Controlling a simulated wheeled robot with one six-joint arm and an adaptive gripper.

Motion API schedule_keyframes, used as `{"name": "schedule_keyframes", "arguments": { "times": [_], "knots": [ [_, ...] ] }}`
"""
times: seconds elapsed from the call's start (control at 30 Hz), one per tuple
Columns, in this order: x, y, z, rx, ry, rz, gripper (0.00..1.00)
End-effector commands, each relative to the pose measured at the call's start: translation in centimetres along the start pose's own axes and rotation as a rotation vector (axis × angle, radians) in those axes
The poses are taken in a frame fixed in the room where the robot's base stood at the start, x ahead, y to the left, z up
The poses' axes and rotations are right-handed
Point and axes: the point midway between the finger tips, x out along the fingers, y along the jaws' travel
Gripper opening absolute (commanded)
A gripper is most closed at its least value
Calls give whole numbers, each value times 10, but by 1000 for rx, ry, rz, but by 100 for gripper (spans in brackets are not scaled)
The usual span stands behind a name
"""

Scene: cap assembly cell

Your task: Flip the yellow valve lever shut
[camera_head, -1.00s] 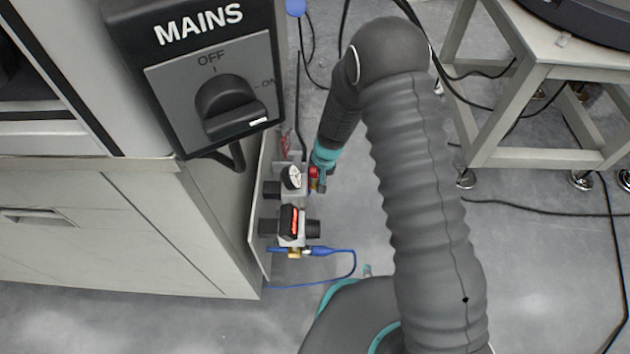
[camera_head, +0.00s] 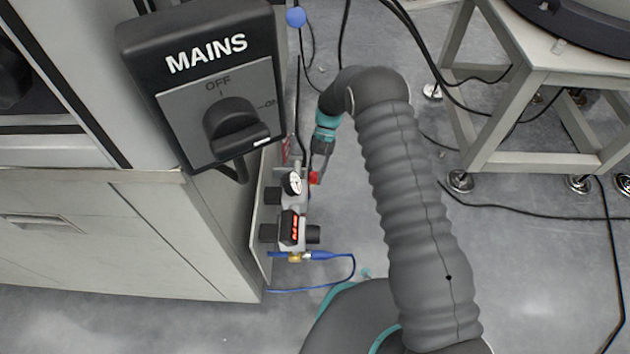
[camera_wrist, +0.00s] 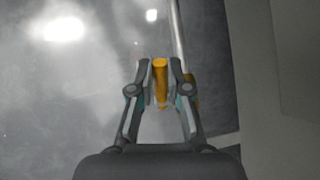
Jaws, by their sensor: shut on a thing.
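The yellow valve lever (camera_wrist: 160,72) stands between the two fingertips of my gripper (camera_wrist: 160,84) in the wrist view, and the fingers are shut on it. A brass-coloured part (camera_wrist: 190,80) shows just right of the fingers, by a thin grey pipe. In the head view my gripper (camera_head: 319,165) points down beside the valve panel, just above a red part (camera_head: 314,178). The lever cannot be made out in the head view, where the gripper and fittings hide it.
A panel (camera_head: 258,235) on the cabinet's side carries a round gauge (camera_head: 292,184), a red-lit display (camera_head: 294,229) and a blue hose (camera_head: 340,256). The MAINS switch box (camera_head: 205,75) juts out above.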

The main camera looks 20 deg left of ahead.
Motion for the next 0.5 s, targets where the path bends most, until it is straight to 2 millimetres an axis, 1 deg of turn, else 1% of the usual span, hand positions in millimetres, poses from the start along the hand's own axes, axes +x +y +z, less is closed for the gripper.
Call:
{"name": "schedule_keyframes", "arguments": {
  "times": [0.03, 0.2, 0.5],
  "knots": [
    [1, 1, -6, 7, -33, -1, 0],
    [-5, 0, -8, 30, -150, 0, 0],
    [-12, -2, -11, 58, -290, 0, 0]
  ]
}}
